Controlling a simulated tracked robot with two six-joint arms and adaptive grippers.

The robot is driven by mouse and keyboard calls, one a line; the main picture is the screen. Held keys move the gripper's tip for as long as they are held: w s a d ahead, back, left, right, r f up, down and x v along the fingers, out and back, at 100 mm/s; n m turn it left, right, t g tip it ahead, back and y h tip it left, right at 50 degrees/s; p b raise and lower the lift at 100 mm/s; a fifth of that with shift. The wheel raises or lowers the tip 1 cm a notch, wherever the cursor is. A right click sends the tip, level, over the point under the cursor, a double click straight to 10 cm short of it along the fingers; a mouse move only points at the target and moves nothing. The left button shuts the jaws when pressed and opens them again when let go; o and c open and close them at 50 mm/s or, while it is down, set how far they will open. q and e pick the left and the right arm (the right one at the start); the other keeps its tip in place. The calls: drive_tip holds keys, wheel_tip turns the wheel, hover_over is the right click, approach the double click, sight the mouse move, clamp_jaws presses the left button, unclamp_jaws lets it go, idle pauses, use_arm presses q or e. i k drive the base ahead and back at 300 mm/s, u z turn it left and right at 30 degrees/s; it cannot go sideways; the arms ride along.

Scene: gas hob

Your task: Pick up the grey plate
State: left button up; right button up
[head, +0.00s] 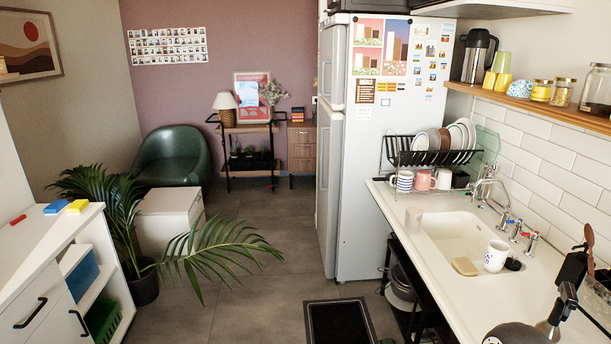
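Neither of my grippers is in view.
Mugs, one pink (423,180), hang or stand at the rack's front. The sink (455,235) holds a white mug (496,256). Dark cookware (516,334) and utensils crowd the bottom right. A fridge (375,150) stands left of the rack.

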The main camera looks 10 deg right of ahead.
sight(433, 135)
drive_tip(key=i, duration=1.35)
drive_tip(key=z, duration=0.35)
drive_tip(key=i, duration=1.35)
drive_tip(key=z, duration=0.25)
